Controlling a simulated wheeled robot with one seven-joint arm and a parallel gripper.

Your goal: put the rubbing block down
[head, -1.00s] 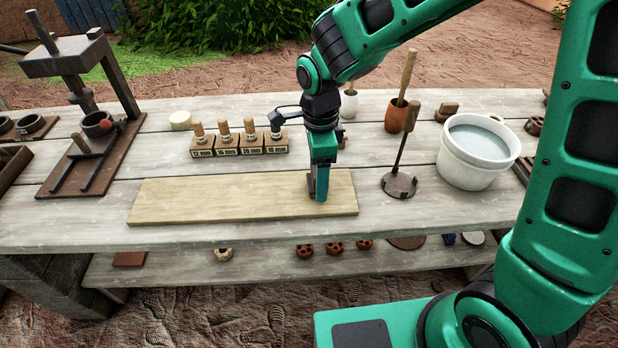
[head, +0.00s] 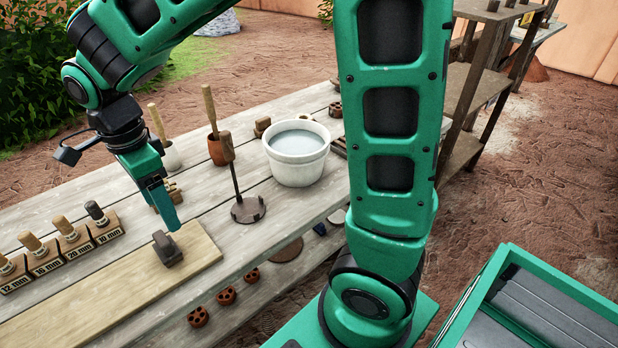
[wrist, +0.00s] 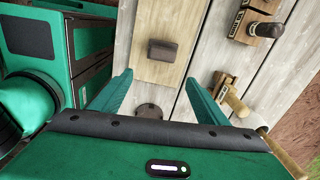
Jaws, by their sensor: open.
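The rubbing block (head: 167,248), a small dark brown block, sits on the pale wooden board (head: 128,292) near its right end. In the wrist view the block (wrist: 163,50) lies on the board (wrist: 165,15) beyond my fingertips, clear of both. My gripper (head: 171,215) is above the board, apart from the block. Its fingers (wrist: 158,84) are spread wide with nothing between them. Part of the board is cut off at the bottom left of the head view.
A row of labelled stamps (head: 62,240) stands behind the board. A dark upright tool with a round foot (head: 247,207) stands to its right, and a white bucket (head: 297,152) farther right. Bare tabletop (head: 205,205) lies between board and tool.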

